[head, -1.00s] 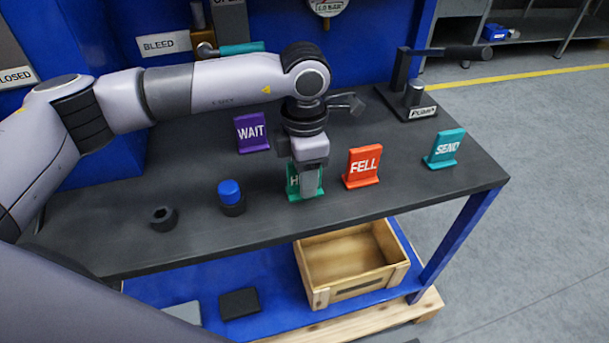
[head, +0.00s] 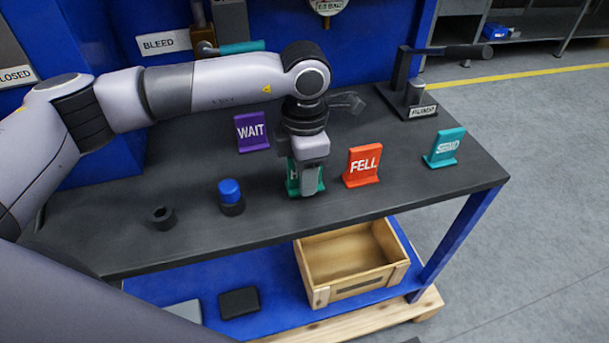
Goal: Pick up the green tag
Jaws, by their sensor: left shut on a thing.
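The green tag (head: 294,182) stands upright on the dark bench top, between the purple tag and the orange tag. Its lettering is mostly hidden behind my left gripper; one letter, like an H, shows at its left edge. My left gripper (head: 309,184) points down at the tag from above and is shut on it. The tag's base appears to be at bench level; I cannot tell whether it touches. My right gripper is not in view.
A purple WAIT tag (head: 251,132), an orange FELL tag (head: 362,166) and a teal SEND tag (head: 443,148) stand nearby. A blue-capped part (head: 230,195) and a dark nut (head: 162,217) lie to the left. A wooden crate (head: 352,277) sits below the bench's front edge.

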